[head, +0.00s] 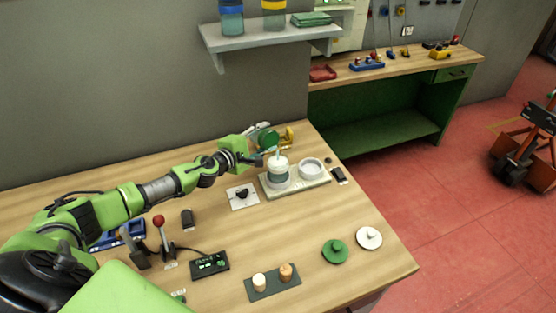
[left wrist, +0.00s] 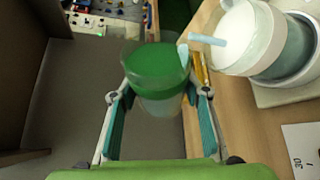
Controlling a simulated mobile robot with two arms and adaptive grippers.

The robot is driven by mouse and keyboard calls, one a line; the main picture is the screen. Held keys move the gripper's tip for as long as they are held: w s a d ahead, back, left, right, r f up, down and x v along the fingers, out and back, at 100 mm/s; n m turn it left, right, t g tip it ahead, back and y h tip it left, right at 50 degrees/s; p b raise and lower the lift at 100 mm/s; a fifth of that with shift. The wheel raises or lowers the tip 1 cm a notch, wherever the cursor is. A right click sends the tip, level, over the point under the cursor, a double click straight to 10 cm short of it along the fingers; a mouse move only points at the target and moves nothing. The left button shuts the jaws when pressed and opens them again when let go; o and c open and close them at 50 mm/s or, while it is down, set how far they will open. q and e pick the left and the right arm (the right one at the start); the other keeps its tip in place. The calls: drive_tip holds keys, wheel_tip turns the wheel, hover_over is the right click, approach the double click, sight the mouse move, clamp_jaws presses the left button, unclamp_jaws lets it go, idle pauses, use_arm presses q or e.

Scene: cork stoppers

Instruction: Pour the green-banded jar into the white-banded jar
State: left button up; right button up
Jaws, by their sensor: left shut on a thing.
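My left gripper (head: 262,152) is shut on the green-banded jar (head: 268,139), holding it tilted in the air beside and above the white-banded jar (head: 278,177). In the left wrist view the green-banded jar (left wrist: 154,75) sits between both fingers (left wrist: 158,100), its green part toward the camera's far side. The white-banded jar (left wrist: 262,45) stands upright on a pale tray (head: 297,190). A pale blue streak (left wrist: 205,39) runs from the green-banded jar's edge to the white-banded jar's top; it looks like a stream. My right gripper is not in view.
A white round dish (head: 311,169) sits on the tray right of the white-banded jar. A green lid (head: 336,252) and a white lid (head: 369,239) lie at the front right. Two stoppers stand on a dark mat (head: 272,288). A yellow object (head: 289,138) is behind the gripper.

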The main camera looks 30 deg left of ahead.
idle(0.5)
use_arm(q)
drive_tip(key=shift+s+d+r+m+t+p, duration=0.1)
drive_tip(key=shift+d+r+m+t+p, duration=0.15)
drive_tip(key=shift+r+m, duration=0.25)
drive_tip(key=shift+s+d+r+m+t+p, duration=0.15)
drive_tip(key=shift+d+r+m+t, duration=0.15)
drive_tip(key=shift+r, duration=0.4)
idle(0.7)
drive_tip(key=shift+d+f+m+t+y+b, duration=0.15)
drive_tip(key=shift+f+m+t+y+b, duration=0.15)
drive_tip(key=shift+m+b, duration=0.55)
idle(1.0)
drive_tip(key=shift+s, duration=0.1)
idle(0.4)
